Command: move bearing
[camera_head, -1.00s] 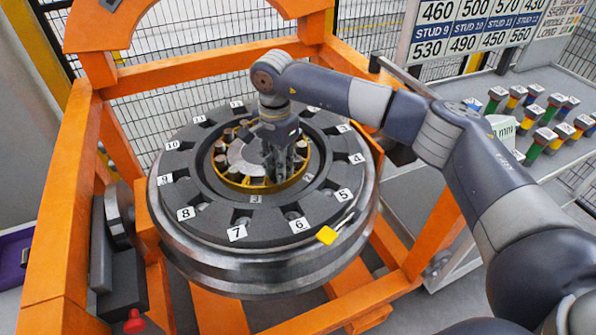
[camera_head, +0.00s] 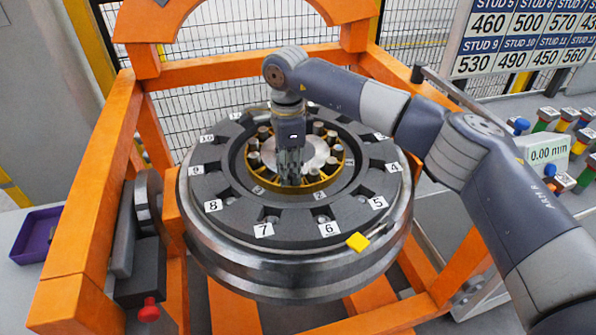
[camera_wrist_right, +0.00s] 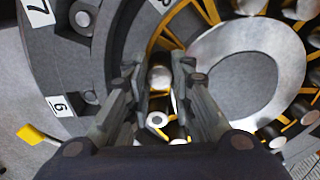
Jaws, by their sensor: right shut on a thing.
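The bearing is a yellow ring cage (camera_head: 318,186) with several dark, metal-topped rollers around a pale central disc (camera_head: 297,151). It sits in the middle of the large dark wheel (camera_head: 300,265). My right gripper (camera_head: 291,180) points straight down at the near side of the bearing and is shut on it. In the right wrist view, the right gripper's fingers (camera_wrist_right: 160,82) stand either side of a roller top (camera_wrist_right: 159,77), with yellow cage bars (camera_wrist_right: 170,42) close by. The fingertips' exact contact is hidden. My left gripper is not in view.
Numbered sockets ring the wheel, with a yellow tag (camera_head: 358,242) on its near rim. An orange gantry frame (camera_head: 75,210) surrounds it. A purple tray (camera_head: 37,235) is at the left. A gauge display (camera_head: 547,150) and several coloured studs stand on the right bench.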

